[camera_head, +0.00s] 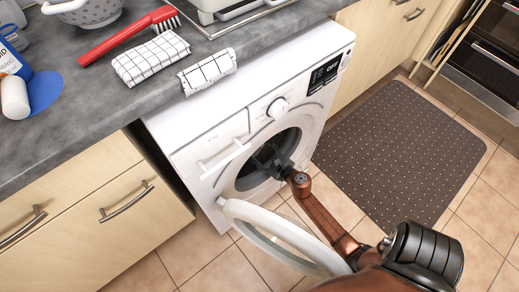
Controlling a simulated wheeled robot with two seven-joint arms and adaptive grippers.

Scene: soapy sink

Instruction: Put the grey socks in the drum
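The white washing machine (195,135) stands under the counter with its round door (263,222) swung open toward the floor. The drum opening (292,140) is dark inside. My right arm comes in from the bottom right, and its gripper (276,162) is at the drum opening, mostly dark against dark. I cannot tell whether its fingers are open or shut, or whether they hold anything. No grey socks can be made out; any inside the drum are hidden in shadow. My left gripper is not in view.
On the grey counter (70,130) lie two checked cloths (150,58) (208,72), a red brush (125,35), a colander (88,10) and a bottle (12,62). A dark dotted mat (400,150) covers floor to the right. The open door stands close beside my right arm.

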